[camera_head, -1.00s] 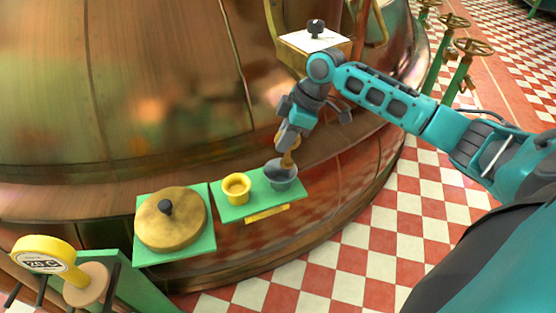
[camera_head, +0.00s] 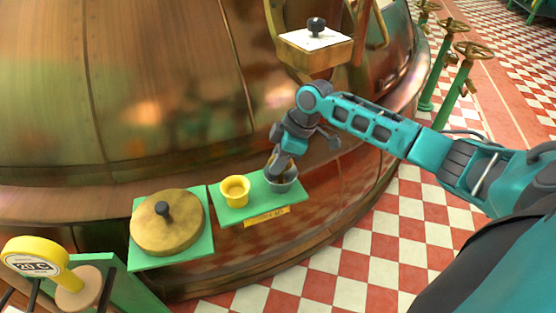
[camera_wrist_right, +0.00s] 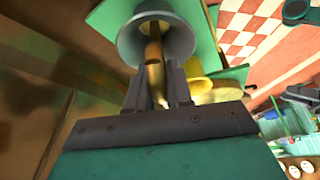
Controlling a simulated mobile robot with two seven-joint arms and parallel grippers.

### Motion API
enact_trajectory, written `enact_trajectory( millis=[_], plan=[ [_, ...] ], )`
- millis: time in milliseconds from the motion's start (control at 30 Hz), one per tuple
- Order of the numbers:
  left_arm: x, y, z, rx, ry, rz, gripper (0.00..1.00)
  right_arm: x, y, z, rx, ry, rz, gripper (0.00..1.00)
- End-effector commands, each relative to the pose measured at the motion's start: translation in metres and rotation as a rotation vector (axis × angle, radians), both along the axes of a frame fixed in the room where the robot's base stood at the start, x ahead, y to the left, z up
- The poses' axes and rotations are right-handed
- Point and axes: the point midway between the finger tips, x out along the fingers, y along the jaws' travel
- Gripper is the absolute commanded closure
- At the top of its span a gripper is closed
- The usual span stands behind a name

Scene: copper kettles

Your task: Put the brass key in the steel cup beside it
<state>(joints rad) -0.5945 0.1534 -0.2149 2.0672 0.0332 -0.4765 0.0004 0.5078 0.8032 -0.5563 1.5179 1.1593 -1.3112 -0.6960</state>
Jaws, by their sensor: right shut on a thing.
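The steel cup (camera_head: 285,186) stands on a green stand at the right of a yellow cup. My right gripper (camera_head: 274,168) is at its rim, pointing down. In the right wrist view the gripper (camera_wrist_right: 158,92) is shut on the brass key (camera_wrist_right: 154,70), and the key's far end reaches into the mouth of the steel cup (camera_wrist_right: 180,38). In the head view the key is mostly hidden by the fingers and the cup. I cannot tell whether the key touches the cup's bottom. My left gripper is not in view.
The yellow cup (camera_head: 235,190) is close by on the same green stand (camera_head: 262,205). A round brass lid (camera_head: 180,232) with a black knob is to the left. A yellow dial (camera_head: 35,258) stands at front left. The copper kettle wall (camera_head: 150,100) rises close behind.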

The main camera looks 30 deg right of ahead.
Motion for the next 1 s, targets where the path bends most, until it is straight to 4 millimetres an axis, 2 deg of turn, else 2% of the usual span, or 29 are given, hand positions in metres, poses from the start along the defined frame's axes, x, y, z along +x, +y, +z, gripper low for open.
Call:
enact_trajectory(
  millis=[33, 300, 567, 1000],
  plan=[
    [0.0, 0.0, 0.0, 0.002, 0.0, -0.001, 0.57, 0.0, 0.0, -0.001, 0.0, 0.001, 0.0, 0.79],
    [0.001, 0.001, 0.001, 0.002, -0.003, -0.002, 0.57, 0.0, 0.0, -0.001, 0.0, 0.001, 0.0, 0.54],
    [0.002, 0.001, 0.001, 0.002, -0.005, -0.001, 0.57, 0.0, 0.0, 0.002, 0.0, 0.0, 0.0, 0.54],
    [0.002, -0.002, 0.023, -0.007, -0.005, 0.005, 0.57, -0.013, -0.021, 0.062, -0.001, 0.001, 0.0, 0.54]
  ],
)
